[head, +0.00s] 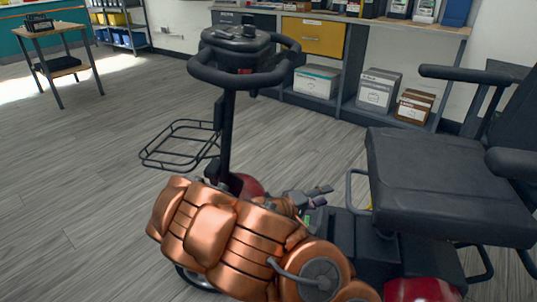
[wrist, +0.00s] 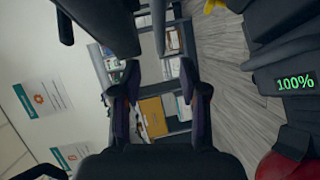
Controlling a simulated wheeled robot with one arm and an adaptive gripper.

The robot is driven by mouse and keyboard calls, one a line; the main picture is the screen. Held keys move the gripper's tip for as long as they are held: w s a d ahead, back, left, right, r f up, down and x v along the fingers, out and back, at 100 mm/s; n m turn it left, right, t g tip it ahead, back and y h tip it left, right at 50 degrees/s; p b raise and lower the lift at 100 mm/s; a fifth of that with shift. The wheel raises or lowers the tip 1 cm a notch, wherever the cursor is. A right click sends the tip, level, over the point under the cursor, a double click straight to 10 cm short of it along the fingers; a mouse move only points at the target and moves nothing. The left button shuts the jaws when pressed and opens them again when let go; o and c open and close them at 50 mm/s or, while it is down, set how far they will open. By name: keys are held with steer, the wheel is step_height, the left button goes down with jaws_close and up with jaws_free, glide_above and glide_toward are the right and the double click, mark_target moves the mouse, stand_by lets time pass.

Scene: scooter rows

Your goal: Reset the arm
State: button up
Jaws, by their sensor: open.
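My copper-coloured arm (head: 225,232) reaches across the lower middle of the head view, in front of a mobility scooter. My gripper (head: 322,190) shows just beyond it, between the scooter's steering column (head: 226,140) and its black seat (head: 430,165). In the wrist view my gripper (wrist: 160,80) is open, with its two dark fingers apart and nothing between them. A dark part with a green "100%" display (wrist: 295,82) is at the right of that view.
The handlebar (head: 240,75) and wire basket (head: 180,145) stand left of the seat. A shelf unit with a yellow drawer (head: 312,36) and boxes (head: 378,90) runs along the back wall. A small table (head: 55,45) stands far left. The grey floor (head: 90,170) at left is clear.

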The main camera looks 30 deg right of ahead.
steer(key=s+a+r+m+g+y+p, duration=0.1)
steer(key=s+r+g+y+p, duration=0.1)
steer(key=s+r+p, duration=0.45)
steer(key=s+a+r+m+g+y+p, duration=0.15)
steer(key=s+r+p, duration=0.25)
steer(key=r+p, duration=0.55)
steer(key=s+a+r+m+g+y+p, duration=0.15)
steer(key=s+r+p, duration=0.4)
steer(key=r, duration=0.55)
steer(key=s+a+r+n+y+p, duration=0.1)
steer(key=s+a+r+y+p, duration=0.2)
steer(key=a+r+p, duration=0.4)
steer(key=s+a+r+n+t+y+p, duration=0.1)
steer(key=s+a+r+n+y+p, duration=0.1)
steer(key=s+a+r+y+p, duration=0.2)
steer(key=s+a+r+n+t+y+p, duration=0.1)
steer(key=s+a+r+y+p, duration=0.3)
steer(key=a+r+p, duration=0.6)
step_height(320, 180, up, 5)
steer(key=s+p, duration=0.1)
steer(key=p, duration=0.1)
steer(key=shift+s+a+n+p, duration=0.2)
steer(key=shift+s+n+p, duration=0.1)
steer(key=shift+n, duration=0.1)
steer(key=shift+f, duration=0.1)
